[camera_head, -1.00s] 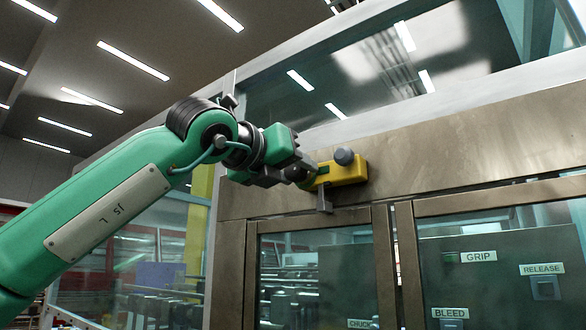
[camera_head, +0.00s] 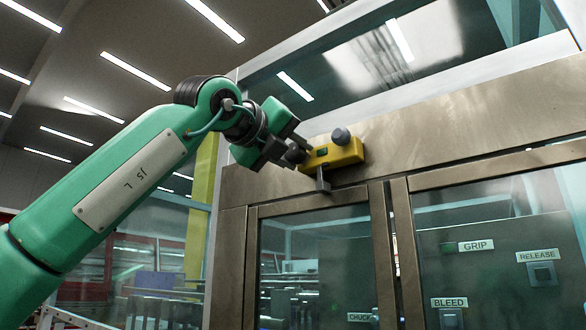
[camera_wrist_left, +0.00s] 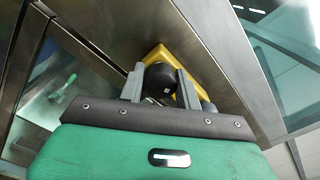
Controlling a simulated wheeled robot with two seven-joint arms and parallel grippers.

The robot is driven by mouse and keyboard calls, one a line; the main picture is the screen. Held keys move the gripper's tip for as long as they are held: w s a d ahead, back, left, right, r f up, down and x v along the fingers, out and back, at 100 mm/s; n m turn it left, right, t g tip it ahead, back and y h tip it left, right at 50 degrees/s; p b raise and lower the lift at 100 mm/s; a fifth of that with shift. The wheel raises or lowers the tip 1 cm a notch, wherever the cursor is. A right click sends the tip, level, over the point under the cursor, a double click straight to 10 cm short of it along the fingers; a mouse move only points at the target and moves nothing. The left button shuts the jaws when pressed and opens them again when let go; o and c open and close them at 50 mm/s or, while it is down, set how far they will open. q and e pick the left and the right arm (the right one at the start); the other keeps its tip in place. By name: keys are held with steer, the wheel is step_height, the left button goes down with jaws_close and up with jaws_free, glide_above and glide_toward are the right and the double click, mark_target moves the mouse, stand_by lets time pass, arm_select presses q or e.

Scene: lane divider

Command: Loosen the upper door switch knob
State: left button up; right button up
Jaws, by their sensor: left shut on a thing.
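A yellow switch box (camera_head: 347,153) is mounted on the metal frame above the glass doors. A dark round knob (camera_head: 295,154) sits at its left end, and a grey round knob (camera_head: 340,136) stands out at its upper right. My left gripper (camera_head: 287,152) comes in from the left and is shut on the dark knob. In the left wrist view, the dark knob (camera_wrist_left: 159,79) lies between the two grey fingers, with the yellow box (camera_wrist_left: 160,53) behind it. The fingers partly hide the knob's sides. My right gripper is not in view.
A grey bracket (camera_head: 323,181) hangs below the switch box. Metal-framed glass doors (camera_head: 316,262) lie beneath, with labelled GRIP (camera_head: 475,245), BLEED (camera_head: 449,302) and RELEASE (camera_head: 537,255) panels behind glass. A glass pane (camera_head: 350,65) is above the frame.

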arm_select(q)
steer(key=n+b, duration=0.1)
steer(key=n, duration=0.1)
steer(key=n+b, duration=0.1)
steer(key=b, duration=0.1)
steer(key=shift+f+n, duration=0.2)
steer(key=shift+n, duration=0.2)
steer(key=shift+n+b, duration=0.55)
steer(key=shift+n, duration=0.35)
steer(key=shift+n+b, duration=0.5)
steer(key=shift+n, duration=0.4)
steer(key=n+b, duration=0.1)
steer(key=n, duration=0.2)
steer(key=shift+b, duration=0.3)
steer(key=shift+r+n+b, duration=0.15)
steer(key=shift+n+b, duration=0.4)
steer(key=shift+n, duration=1.15)
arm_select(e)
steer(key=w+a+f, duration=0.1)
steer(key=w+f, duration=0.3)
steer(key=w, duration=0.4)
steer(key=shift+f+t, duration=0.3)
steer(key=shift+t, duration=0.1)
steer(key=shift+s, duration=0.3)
arm_select(q)
steer(key=o, duration=1)
steer(key=shift+c, duration=0.2)
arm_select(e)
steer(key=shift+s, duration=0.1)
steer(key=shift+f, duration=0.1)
